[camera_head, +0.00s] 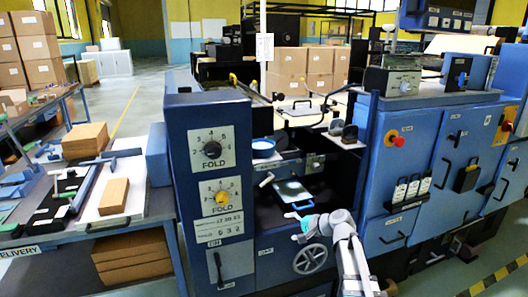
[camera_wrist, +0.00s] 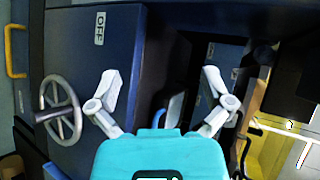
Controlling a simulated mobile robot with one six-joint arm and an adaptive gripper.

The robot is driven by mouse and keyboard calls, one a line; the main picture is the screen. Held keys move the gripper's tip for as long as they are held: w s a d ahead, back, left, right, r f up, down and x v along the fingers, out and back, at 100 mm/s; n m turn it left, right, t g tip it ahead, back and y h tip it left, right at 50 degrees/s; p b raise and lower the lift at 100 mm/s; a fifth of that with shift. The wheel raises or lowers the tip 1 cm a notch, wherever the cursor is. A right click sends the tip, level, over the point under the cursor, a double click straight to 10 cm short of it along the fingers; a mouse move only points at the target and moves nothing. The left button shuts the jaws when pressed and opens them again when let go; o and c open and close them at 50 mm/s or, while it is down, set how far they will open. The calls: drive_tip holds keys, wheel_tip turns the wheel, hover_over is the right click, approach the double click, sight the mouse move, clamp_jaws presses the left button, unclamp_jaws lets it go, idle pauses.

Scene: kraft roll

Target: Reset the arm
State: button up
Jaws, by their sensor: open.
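My arm (camera_head: 350,255) reaches up from the bottom of the head view, in front of the blue machine (camera_head: 205,120). My gripper (camera_head: 302,216) is in front of the machine's dark recess, above the grey handwheel (camera_head: 310,259). In the wrist view my gripper (camera_wrist: 162,85) has its two fingers spread wide, with nothing between them. The handwheel (camera_wrist: 60,112) is left of the fingers there, apart from them. A pale plate (camera_head: 293,192) lies in the recess just behind the gripper.
Dials (camera_head: 211,149), a black lever (camera_head: 219,270) and a red button (camera_head: 393,138) are on the machine's front. A delivery table (camera_head: 100,225) with brown stacks stands at left. Cartons (camera_head: 300,65) are behind. Open floor (camera_head: 135,100) lies at the back left.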

drive_tip(key=s+d+f+n+g+h, duration=0.2)
drive_tip(key=s+f+n+h, duration=0.15)
drive_tip(key=s, duration=0.35)
drive_tip(key=s+d+f+n+g+h, duration=0.2)
drive_tip(key=s+f+g+h, duration=0.15)
drive_tip(key=s, duration=0.35)
drive_tip(key=s+d+f+n+g+h, duration=0.2)
drive_tip(key=s+f+h, duration=0.15)
drive_tip(key=s, duration=0.35)
wheel_tip(320, 180, up, 20)
drive_tip(key=p, duration=2)
drive_tip(key=shift+w+a+r, duration=0.15)
drive_tip(key=shift+w+a, duration=0.1)
drive_tip(key=shift+w, duration=0.05)
drive_tip(key=shift+t, duration=0.25)
